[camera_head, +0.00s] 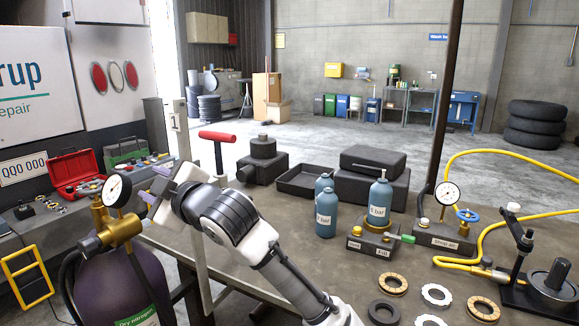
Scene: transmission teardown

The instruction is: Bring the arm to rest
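My white and dark grey arm (235,220) reaches from the bottom middle up and to the left. Its end, my gripper (160,195), is beside the pressure gauge (117,191) and brass regulator (121,230) of the purple dry nitrogen cylinder (120,285). I cannot tell whether it touches them. The fingers are small and seen at an angle, so whether they are open or shut, or hold anything, is unclear. A red T-handle (217,137) stands just behind the arm.
The workbench (320,265) on the right carries blue bottles (379,200), a gauge block (443,235), yellow hose (482,215), several rings (393,284) and a dark press-like fixture (548,285). A red toolbox (75,172) sits at the left. Bare bench lies right of my arm.

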